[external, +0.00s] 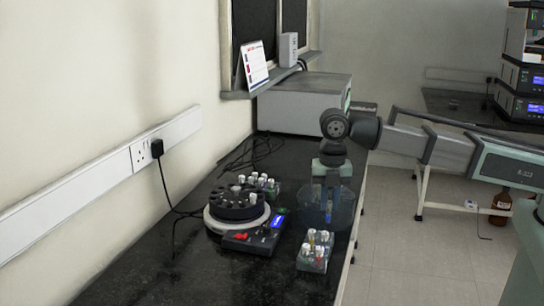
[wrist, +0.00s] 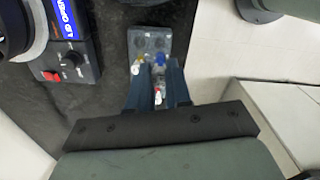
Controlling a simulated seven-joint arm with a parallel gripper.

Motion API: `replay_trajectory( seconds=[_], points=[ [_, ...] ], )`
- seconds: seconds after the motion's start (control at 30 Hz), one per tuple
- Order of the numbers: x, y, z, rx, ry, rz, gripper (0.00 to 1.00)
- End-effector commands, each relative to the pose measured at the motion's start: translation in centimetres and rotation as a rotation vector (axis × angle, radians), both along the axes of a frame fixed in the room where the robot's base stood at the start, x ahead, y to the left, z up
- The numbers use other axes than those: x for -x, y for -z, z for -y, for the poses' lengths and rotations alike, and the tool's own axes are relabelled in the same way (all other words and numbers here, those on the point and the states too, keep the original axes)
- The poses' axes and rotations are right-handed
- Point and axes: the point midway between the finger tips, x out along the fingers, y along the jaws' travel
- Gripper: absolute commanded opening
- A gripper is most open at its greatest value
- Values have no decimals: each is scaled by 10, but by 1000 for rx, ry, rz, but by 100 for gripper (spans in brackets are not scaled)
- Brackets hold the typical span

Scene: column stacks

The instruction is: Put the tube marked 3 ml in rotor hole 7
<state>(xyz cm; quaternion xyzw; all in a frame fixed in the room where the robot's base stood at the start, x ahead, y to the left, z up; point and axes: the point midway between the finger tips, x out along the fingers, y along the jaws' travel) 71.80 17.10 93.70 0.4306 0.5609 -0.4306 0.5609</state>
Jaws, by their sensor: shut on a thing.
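My gripper (external: 329,212) points down and is seen beside the front tube rack in the external view. The rotor's hole numbers are too small to read, so hole 7 cannot be picked out.
A front tube rack (external: 312,262) holds several tubes; a grey rack (wrist: 150,42) with yellow and blue tops shows below my fingers. Another rack (external: 268,190) stands behind the rotor. A control box (external: 250,243) sits before it. A clear bin (external: 345,210) surrounds my gripper's outline.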

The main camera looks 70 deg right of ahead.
Motion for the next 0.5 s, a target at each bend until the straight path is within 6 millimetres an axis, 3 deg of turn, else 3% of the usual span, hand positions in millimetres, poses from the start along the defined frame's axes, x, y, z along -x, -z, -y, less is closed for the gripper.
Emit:
replay_trajectory(
  seconds=[0.2,0.37,0.47,0.5],
  points=[
    [-1,-23,1,0,2,0,0],
    [-4,-26,17,1,26,-3,0],
    [-20,-25,36,2,57,-9,0],
    [-34,-26,42,2,68,-12,0]
  ],
)
